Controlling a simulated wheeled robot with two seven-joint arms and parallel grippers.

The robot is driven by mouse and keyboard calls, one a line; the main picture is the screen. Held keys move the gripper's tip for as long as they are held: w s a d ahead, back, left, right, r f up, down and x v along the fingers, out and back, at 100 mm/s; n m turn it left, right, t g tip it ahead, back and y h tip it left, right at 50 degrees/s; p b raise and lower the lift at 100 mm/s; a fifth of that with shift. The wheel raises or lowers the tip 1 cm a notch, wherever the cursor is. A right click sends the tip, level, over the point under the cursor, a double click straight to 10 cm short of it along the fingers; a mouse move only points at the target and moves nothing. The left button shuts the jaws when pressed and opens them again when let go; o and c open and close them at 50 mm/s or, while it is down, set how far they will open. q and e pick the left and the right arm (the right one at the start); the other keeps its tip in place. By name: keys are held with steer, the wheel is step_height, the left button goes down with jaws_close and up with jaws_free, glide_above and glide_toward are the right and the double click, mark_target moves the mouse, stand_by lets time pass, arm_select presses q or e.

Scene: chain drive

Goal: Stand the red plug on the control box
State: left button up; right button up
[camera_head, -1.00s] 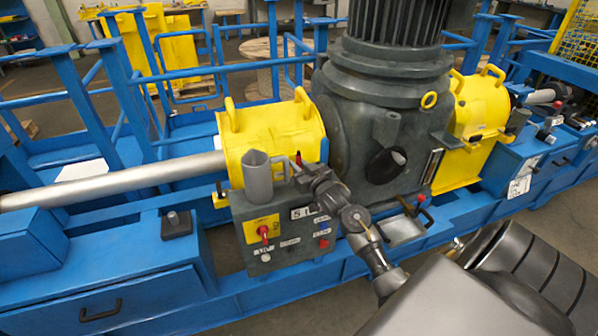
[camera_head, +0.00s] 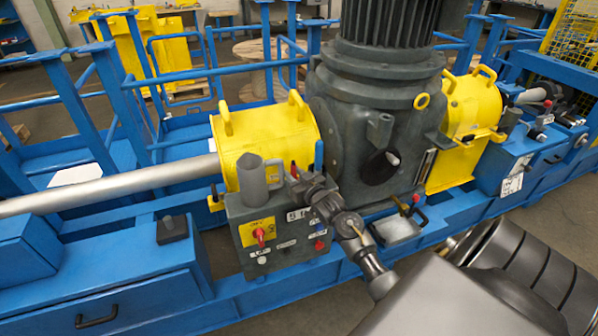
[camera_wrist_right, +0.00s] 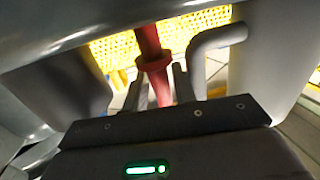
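The red plug (camera_head: 293,170) shows as a small red tip above the control box in the head view. In the right wrist view the red plug (camera_wrist_right: 153,60) has a wide collar, and its narrower stem runs between the fingers. My right gripper (camera_head: 297,182) is over the control box's upper right part and appears shut on the plug. Its fingers show on both sides of the stem in the wrist view (camera_wrist_right: 159,92). The grey control box (camera_head: 240,233) has a yellow switch panel and buttons. The plug's lower end and any contact with the box are hidden. My left gripper is not in view.
A grey jug-shaped piece (camera_head: 258,182) stands on the box's top left, close to my fingers. A blue upright piece (camera_head: 319,156) rises just right of them. Behind are the yellow cover (camera_head: 275,131) and the dark gear motor (camera_head: 375,110).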

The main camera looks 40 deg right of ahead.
steer(key=s+a+b, duration=0.1)
steer(key=s, duration=1.1)
steer(key=shift+a+r+b, duration=0.3)
steer(key=shift+r+b, duration=0.05)
steer(key=shift+w+f, duration=0.1)
steer(key=s+a+f+g+y, duration=0.1)
steer(key=s+a+f+g, duration=0.25)
steer(key=f, duration=0.85)
steer(key=s+a+f+g, duration=0.2)
steer(key=s+f, duration=0.2)
steer(key=f, duration=0.8)
steer(key=s+a+f+g+y, duration=0.1)
steer(key=s+a+f+g, duration=0.2)
steer(key=f, duration=0.9)
steer(key=s+a+f+n+g, duration=0.1)
steer(key=s+a+f+g, duration=0.1)
steer(key=s+f, duration=0.4)
steer(key=s+a+f+n+g, duration=0.1)
steer(key=s+a+f+g, duration=0.2)
steer(key=s, duration=1.2)
steer(key=s+a+f+n+g, duration=0.2)
steer(key=s+a+f, duration=0.1)
steer(key=s+f, duration=0.6)
steer(key=s, duration=0.2)
steer(key=shift+s+a+f+g, duration=0.35)
steer(key=shift+a, duration=0.05)
